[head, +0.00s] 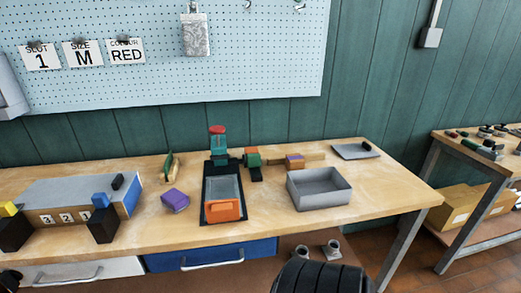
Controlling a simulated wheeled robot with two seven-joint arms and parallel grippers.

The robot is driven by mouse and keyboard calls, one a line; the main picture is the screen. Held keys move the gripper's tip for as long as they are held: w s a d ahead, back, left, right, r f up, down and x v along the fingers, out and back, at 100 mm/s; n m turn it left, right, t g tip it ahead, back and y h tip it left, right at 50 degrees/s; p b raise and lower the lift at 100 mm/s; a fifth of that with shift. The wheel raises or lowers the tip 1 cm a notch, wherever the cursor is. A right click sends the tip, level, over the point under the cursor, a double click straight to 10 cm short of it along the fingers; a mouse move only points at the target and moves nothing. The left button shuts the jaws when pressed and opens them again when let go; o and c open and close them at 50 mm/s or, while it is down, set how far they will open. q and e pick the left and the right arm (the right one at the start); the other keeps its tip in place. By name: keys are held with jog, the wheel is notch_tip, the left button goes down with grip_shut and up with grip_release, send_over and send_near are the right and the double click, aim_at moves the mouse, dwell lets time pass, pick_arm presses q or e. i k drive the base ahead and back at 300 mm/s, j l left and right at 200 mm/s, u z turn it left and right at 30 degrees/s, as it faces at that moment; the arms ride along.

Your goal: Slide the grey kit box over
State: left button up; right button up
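The grey kit box (319,199) is an open, shallow tray on the right part of the wooden workbench, close to its front edge. It looks empty. Neither of my grippers can be made out in the head view. A dark ribbed part, which looks like one of my arm links, rises at the bottom centre in front of the bench, apart from the box.
Left of the box stands a black fixture with an orange front (224,210). A purple block (175,200) and several coloured blocks lie nearby. A flat grey tray (356,150) is behind the box. A grey-topped unit (75,192) fills the left. Bare wood lies right of the box.

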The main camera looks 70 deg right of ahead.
aim_at(318, 188)
jog(key=z, duration=2.65)
jog(key=i+l+u, duration=0.1)
jog(key=l, duration=0.35)
jog(key=i+u, duration=0.05)
